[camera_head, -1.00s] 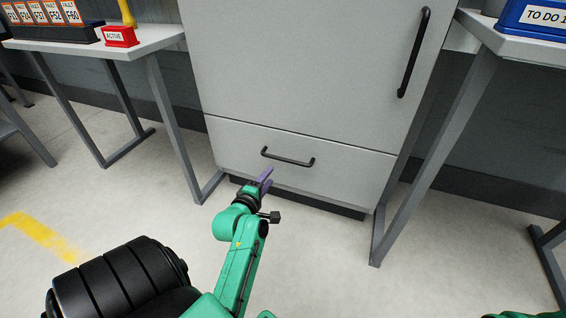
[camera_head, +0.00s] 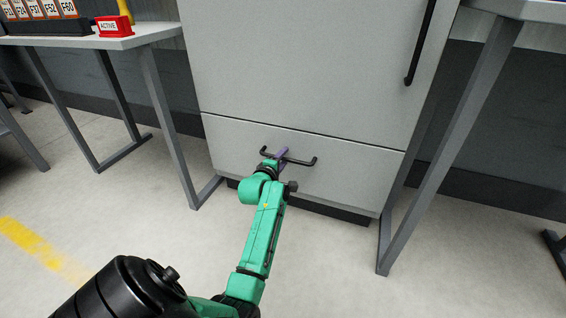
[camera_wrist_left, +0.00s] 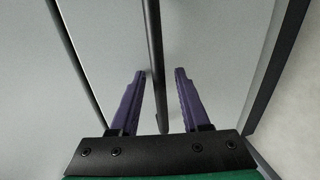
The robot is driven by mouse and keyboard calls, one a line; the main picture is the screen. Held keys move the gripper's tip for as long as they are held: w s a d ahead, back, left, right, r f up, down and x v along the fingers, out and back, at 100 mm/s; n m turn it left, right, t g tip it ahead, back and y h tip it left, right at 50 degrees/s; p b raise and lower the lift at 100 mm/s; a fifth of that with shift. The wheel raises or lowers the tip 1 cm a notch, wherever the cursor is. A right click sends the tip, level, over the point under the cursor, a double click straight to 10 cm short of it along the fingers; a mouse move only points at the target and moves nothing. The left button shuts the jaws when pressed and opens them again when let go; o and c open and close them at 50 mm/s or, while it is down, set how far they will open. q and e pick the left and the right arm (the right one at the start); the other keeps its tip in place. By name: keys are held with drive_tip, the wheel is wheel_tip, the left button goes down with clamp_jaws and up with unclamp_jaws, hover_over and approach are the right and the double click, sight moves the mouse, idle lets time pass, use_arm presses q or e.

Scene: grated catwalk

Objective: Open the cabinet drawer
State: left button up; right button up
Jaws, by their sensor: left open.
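The grey cabinet drawer (camera_head: 350,176) is the low front panel of the cabinet, and it looks shut. Its black bar handle (camera_head: 301,162) runs across the upper part of the panel. My left gripper (camera_head: 282,155) is at the handle, left of its middle. In the left wrist view, my open purple fingers (camera_wrist_left: 156,72) stand on either side of the handle bar (camera_wrist_left: 155,60), with a gap to each finger. The drawer front (camera_wrist_left: 215,45) fills much of that view. My right gripper is not in view.
Above the drawer is the cabinet door (camera_head: 300,65) with a long black handle (camera_head: 421,45). A table (camera_head: 150,32) with a red "ACTIVE" block (camera_head: 113,26) stands on the left. Another table's leg (camera_head: 450,150) stands close on the right. The floor in front is clear.

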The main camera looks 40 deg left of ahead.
use_arm(q)
clamp_jaws()
idle(1.4)
